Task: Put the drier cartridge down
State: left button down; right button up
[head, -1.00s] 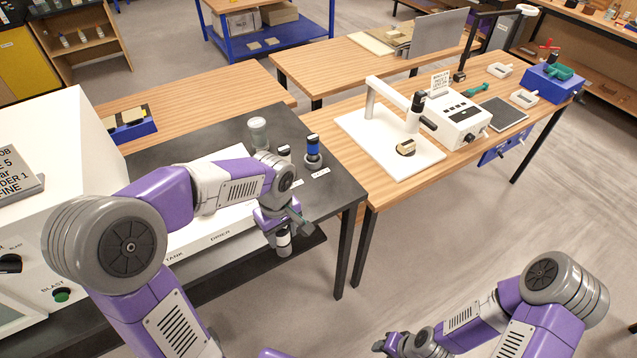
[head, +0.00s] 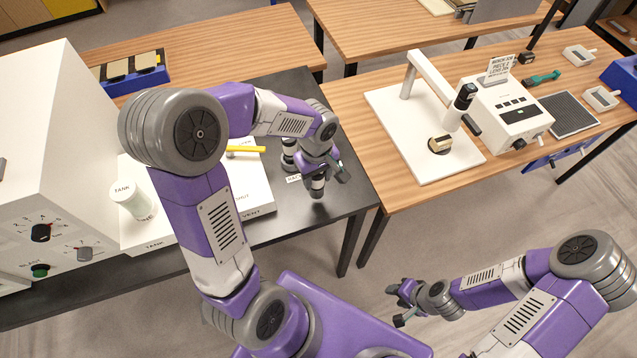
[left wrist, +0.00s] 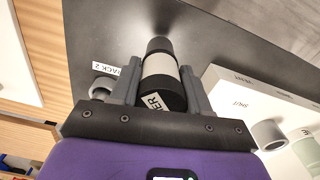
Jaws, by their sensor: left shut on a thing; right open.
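The drier cartridge (head: 317,184) is a short cylinder with black ends and a pale middle band. In the left wrist view the cartridge (left wrist: 159,68) lies between both fingers, with a partly hidden label ending in "IER". My left gripper (head: 327,170) is shut on it over the right part of the dark bench (head: 335,205). I cannot tell whether the cartridge touches the bench top. A "RACK 2" label (left wrist: 110,70) lies on the bench beside the left finger. My right gripper (head: 398,303) is open and empty, low over the floor.
A white box (head: 255,190) marked "SHUT" and "VENT", with a yellow lever (head: 246,149), stands left of the cartridge. A pale tank cylinder (head: 131,199) is farther left. Another small cylinder (head: 289,158) stands close behind my left gripper. Bare bench lies toward the right edge.

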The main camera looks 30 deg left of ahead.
aim_at(317, 185)
pick_arm(q)
jog(key=f, duration=0.3)
jog(key=shift+w+f, duration=0.25)
jog(key=shift+w, duration=0.05)
jog(key=shift+s+f, duration=0.1)
jog(key=shift+f, duration=0.4)
pick_arm(e)
jog(key=shift+w, duration=0.25)
jog(key=shift+f, duration=0.15)
pick_arm(q)
jog(key=shift+f, duration=0.2)
jog(key=c, duration=0.5)
grip_release()
pick_arm(e)
jog(key=shift+f, duration=0.1)
pick_arm(q)
jog(key=shift+r, duration=0.1)
